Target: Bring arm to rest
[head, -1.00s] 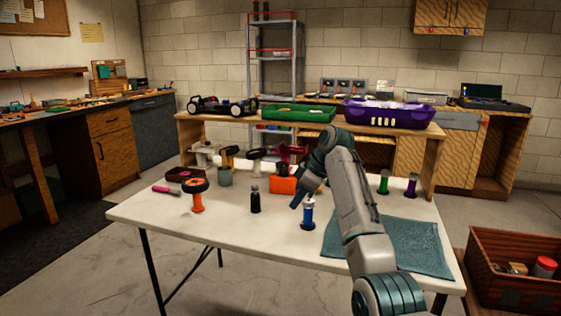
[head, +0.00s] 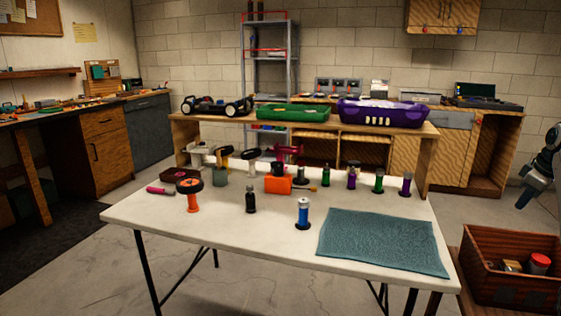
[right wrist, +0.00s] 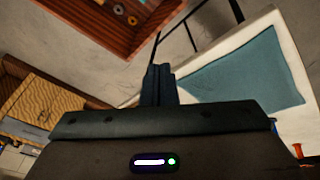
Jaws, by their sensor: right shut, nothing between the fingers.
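My right arm shows at the far right edge of the head view, and its gripper (head: 525,198) hangs off to the right of the white table (head: 285,248), above the floor. In the right wrist view the dark fingers of this gripper (right wrist: 158,85) are together with nothing between them. My left gripper is in neither view.
The table carries a teal mat (head: 385,241), a blue-and-white bottle (head: 303,213), a black bottle (head: 250,199), an orange tool (head: 190,196) and an orange box (head: 278,185). A wooden crate (head: 490,290) stands at the lower right. Floor lies between crate and back bench.

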